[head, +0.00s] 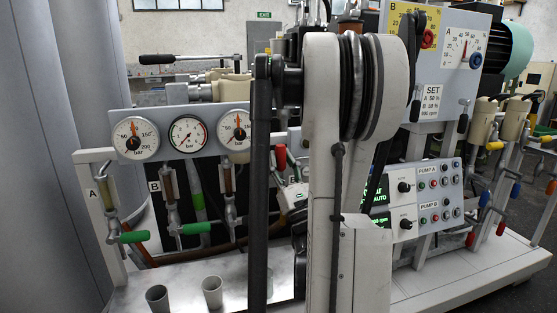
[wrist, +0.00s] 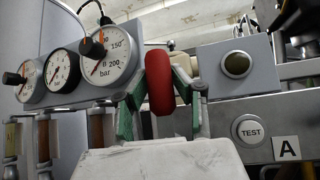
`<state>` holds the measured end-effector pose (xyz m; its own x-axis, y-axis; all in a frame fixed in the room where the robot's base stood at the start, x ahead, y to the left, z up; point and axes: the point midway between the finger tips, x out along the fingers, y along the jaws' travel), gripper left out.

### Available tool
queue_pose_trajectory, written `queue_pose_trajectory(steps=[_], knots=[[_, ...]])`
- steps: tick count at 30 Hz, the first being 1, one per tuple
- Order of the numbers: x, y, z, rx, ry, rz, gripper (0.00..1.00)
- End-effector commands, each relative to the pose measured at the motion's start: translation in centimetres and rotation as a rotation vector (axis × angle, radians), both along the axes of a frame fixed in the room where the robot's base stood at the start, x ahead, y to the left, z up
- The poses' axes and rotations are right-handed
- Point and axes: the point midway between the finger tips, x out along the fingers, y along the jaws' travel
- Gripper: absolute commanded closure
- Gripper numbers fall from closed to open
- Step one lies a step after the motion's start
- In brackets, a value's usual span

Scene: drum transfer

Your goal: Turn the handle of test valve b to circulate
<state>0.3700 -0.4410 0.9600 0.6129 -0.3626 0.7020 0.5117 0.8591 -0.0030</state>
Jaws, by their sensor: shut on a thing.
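In the wrist view a red handle (wrist: 160,83) stands upright between the green fingers of my gripper (wrist: 158,100), which is shut on it. In the head view the red handle (head: 281,157) shows just left of my arm, and most of my gripper is hidden behind the arm. The valve body behind the handle is largely hidden, and I cannot read a valve label or a circulate mark there. A plate marked A (wrist: 287,148) and a TEST button (wrist: 250,130) are at the right in the wrist view.
Several pressure gauges (head: 188,133) are on the panel at the left. Valves with green handles (head: 134,237) hang below them, one beside a B label (head: 154,186). Two grey cups (head: 212,292) stand on the bench in front. A pump control panel (head: 428,200) is at the right.

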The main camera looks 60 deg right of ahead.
Motion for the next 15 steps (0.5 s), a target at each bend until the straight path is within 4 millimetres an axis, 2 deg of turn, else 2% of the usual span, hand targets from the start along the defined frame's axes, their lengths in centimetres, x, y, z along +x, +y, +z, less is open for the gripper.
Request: queue_pose_trajectory(steps=[1,2,6,15], knots=[[-0.07,-0.03,-0.01,0.001,0.0,-0.002,1.0],[-0.07,-0.04,-0.01,0.001,0.0,-0.002,0.77],[-0.04,-0.04,-0.01,0.0,0.0,-0.001,0.58],[0.0,-0.03,0.07,0.0,0.0,-0.001,0.58]])
